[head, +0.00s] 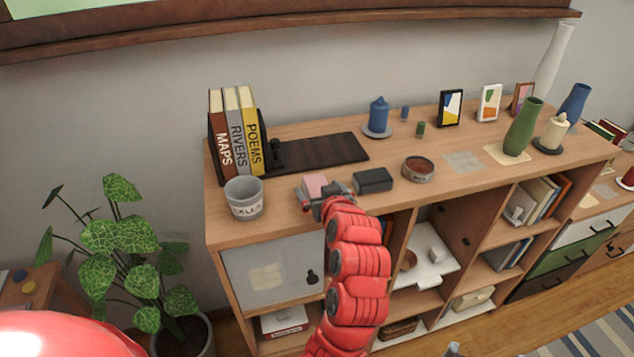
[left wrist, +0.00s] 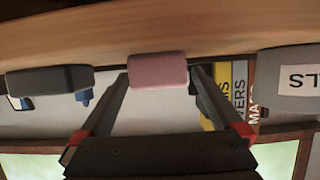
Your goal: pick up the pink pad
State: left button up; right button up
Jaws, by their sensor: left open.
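The pink pad (head: 314,184) lies near the front edge of the wooden shelf top, between the grey pot and a dark block. In the left wrist view the pink pad (left wrist: 158,70) shows as a small rounded block between the fingers. My left gripper (head: 326,205) is at the shelf's front edge, just in front of the pad and partly covering it. In the left wrist view my left gripper (left wrist: 160,76) is open, with one finger on each side of the pad. Contact cannot be told. My right gripper is not in view.
A dark block (head: 373,180) stands close right of the pad, and a grey pot (head: 244,198) stands to the left. Behind are a dark mat (head: 325,152), books (head: 236,135) and a blue candle (head: 378,114). A red-brown bowl (head: 418,169) is further right.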

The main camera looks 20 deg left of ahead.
pick_arm(q)
jog(key=shift+w+a+f, duration=0.2)
jog(key=shift+w, duration=0.05)
jog(key=c, duration=1.5)
jog(key=shift+r, duration=0.1)
